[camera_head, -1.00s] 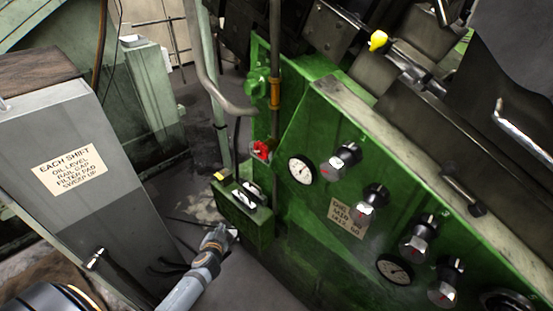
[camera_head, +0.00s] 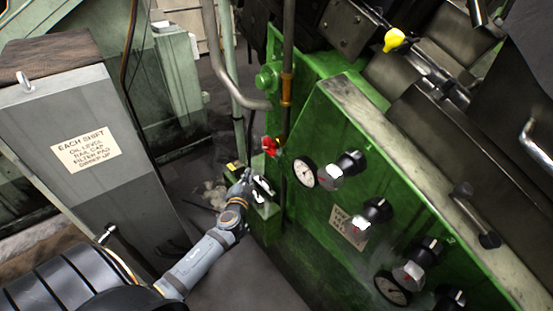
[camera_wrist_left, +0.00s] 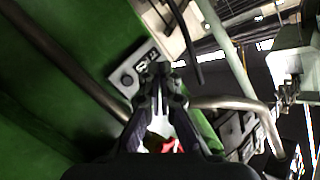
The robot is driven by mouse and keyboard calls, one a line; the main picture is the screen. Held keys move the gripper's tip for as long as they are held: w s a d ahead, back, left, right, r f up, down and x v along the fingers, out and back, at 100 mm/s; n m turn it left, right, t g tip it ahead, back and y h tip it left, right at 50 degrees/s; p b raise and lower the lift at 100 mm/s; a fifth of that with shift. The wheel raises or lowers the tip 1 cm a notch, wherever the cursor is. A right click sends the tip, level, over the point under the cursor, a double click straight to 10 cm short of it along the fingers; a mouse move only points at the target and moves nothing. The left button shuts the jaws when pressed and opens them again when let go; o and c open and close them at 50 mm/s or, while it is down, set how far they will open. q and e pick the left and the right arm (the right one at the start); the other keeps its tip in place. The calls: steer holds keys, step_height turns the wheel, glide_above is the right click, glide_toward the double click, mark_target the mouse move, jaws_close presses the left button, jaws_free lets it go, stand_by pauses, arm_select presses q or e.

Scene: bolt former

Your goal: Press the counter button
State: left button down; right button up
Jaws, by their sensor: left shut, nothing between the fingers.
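A small green box (camera_head: 266,222) with pale parts on top is fixed low on the left end of the green machine. In the left wrist view a grey plate (camera_wrist_left: 119,87) carries a small dark counter window (camera_wrist_left: 146,56) and a round dark button (camera_wrist_left: 127,80). My left gripper (camera_head: 247,175) is shut and empty, and it partly covers the box. In the left wrist view its closed fingertips (camera_wrist_left: 160,70) overlap the plate's right edge, to the right of the button. I cannot tell whether they touch the plate. My right gripper is not in view.
A red valve handle (camera_head: 270,146) and an upright pipe (camera_head: 288,60) are close behind the gripper. Gauges (camera_head: 304,172) and black knobs (camera_head: 350,162) line the green panel to the right. A grey cabinet (camera_head: 85,115) stands left. Floor (camera_head: 245,280) shows between them.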

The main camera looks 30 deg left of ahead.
arm_select(q)
steer(key=w+d, duration=0.3)
steer(key=w, duration=0.5)
steer(key=shift+d, duration=0.2)
stand_by(1.1)
steer(key=shift+w, duration=0.1)
steer(key=shift+w+d, duration=0.15)
steer(key=shift+w, duration=0.2)
